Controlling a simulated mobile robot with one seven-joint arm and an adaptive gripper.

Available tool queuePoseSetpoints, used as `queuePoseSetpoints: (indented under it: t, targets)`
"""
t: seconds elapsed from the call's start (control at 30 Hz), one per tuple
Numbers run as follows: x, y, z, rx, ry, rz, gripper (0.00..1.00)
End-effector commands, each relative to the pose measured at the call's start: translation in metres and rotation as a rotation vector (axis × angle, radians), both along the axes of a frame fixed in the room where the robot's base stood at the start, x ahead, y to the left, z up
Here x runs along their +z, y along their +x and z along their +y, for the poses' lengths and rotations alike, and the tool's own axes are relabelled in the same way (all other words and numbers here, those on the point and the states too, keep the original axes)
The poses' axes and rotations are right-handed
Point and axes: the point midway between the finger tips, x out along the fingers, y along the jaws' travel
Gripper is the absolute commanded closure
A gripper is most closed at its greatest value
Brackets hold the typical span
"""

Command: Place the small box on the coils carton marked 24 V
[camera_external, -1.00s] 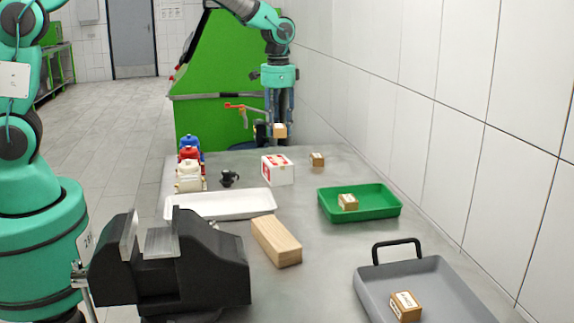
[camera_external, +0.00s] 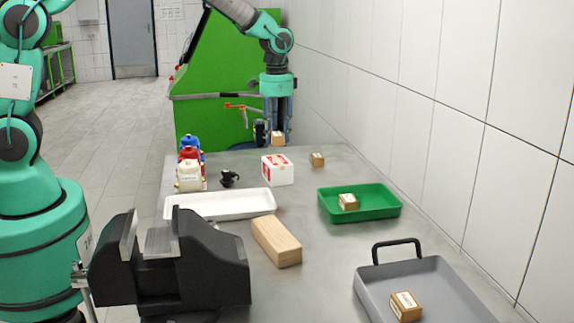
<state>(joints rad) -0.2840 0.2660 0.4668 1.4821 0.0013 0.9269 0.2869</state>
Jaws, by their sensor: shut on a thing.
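My gripper (camera_external: 278,130) is at the far end of the table, shut on a small brown box (camera_external: 278,139). The small box hangs in the air behind and above a white carton with red markings (camera_external: 278,170), apart from it in the picture. Small brown cartons with pale labels show in several places: one on the bare table (camera_external: 317,160), one in the green tray (camera_external: 348,202) and one in the grey tray (camera_external: 405,306). The lettering is too small to read, so I cannot tell which carton is marked 24 V.
A green tray (camera_external: 387,207), a grey tray with a handle (camera_external: 445,290), a white tray (camera_external: 225,207), a wooden block (camera_external: 277,242) and a black vise (camera_external: 205,265) stand nearer. Coloured bottles (camera_external: 190,173) and a small black part (camera_external: 229,179) are left of the white carton.

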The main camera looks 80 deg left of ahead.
Motion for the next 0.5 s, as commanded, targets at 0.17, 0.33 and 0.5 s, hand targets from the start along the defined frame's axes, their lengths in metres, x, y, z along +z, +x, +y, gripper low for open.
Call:
queuePoseSetpoints:
  t: [0.17, 0.33, 0.5]
  targets:
    - [0.000, 0.000, 0.000, 0.000, 0.000, 0.000, 0.89]
    - [-0.010, 0.000, 0.000, 0.000, 0.000, 0.001, 0.89]
    - [-0.032, 0.000, 0.000, 0.000, -0.001, 0.002, 0.90]
